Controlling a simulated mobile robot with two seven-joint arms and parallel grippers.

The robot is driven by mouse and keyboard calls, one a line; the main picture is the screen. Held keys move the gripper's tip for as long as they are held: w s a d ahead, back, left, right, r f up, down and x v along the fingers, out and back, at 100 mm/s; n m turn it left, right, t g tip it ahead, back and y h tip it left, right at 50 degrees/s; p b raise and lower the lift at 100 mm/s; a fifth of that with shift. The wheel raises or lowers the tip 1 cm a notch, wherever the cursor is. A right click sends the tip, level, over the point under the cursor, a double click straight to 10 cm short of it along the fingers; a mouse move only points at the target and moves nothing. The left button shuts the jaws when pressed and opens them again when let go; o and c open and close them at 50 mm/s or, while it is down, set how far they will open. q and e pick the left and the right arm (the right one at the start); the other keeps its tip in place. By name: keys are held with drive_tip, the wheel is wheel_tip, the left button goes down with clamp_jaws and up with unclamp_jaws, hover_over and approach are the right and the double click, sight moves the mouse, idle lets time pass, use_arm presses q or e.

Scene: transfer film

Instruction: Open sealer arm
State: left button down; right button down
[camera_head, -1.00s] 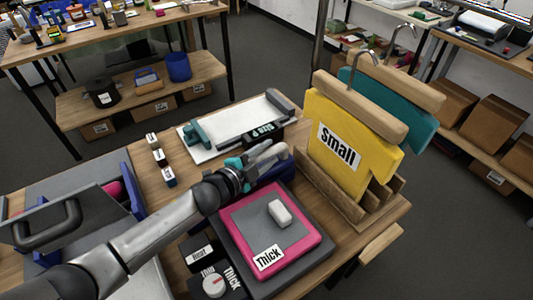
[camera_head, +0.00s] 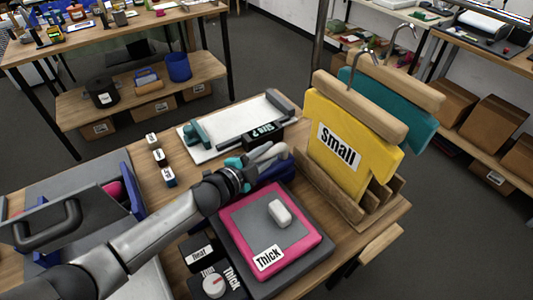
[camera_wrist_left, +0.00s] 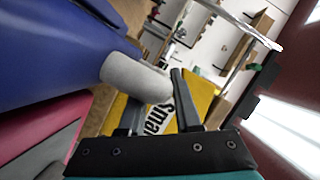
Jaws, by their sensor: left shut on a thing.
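The blue sealer arm (camera_head: 275,173) lies behind the pink-edged "Thick" pad (camera_head: 240,215) in the head view, partly hidden by my gripper. In the left wrist view the sealer arm (camera_wrist_left: 50,55) fills the upper left, with a pale cylindrical handle (camera_wrist_left: 135,77) at its end. My left gripper (camera_head: 268,154) is at the handle, and in the wrist view its dark fingers (camera_wrist_left: 158,105) are on either side of it. It is shut on the handle. My right gripper is out of view.
A rack with a yellow "Small" bag (camera_head: 345,150) and a teal bag (camera_head: 400,115) stands close on the right. A white tray device (camera_head: 235,125) lies behind. A white block (camera_head: 279,213) sits on the pad. A dial box (camera_head: 214,285) stands in front.

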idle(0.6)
use_arm(q)
drive_tip(key=shift+s+a+r, duration=0.1)
drive_tip(key=shift+r, duration=0.4)
drive_tip(key=a+r+t+h+b, duration=0.1)
drive_tip(key=r, duration=0.1)
drive_tip(key=s+a+r+n+t+b, duration=0.1)
drive_tip(key=r, duration=0.2)
drive_tip(key=s+a+r+t+h+b, duration=0.1)
drive_tip(key=a+r, duration=0.1)
drive_tip(key=r, duration=0.1)
drive_tip(key=shift+s+n+t+h, duration=0.25)
drive_tip(key=shift+n+t+h, duration=0.05)
drive_tip(key=s+a+r+n+t+h+b, duration=0.1)
drive_tip(key=s+a+r+n+t+b, duration=0.1)
drive_tip(key=s+a+r+t, duration=0.1)
drive_tip(key=shift+s+a+r+t+h, duration=0.3)
drive_tip(key=shift+s+a+r+h, duration=0.15)
drive_tip(key=shift+a+r, duration=1.05)
drive_tip(key=shift+d+r, duration=0.2)
drive_tip(key=c, duration=0.6)
unclamp_jaws()
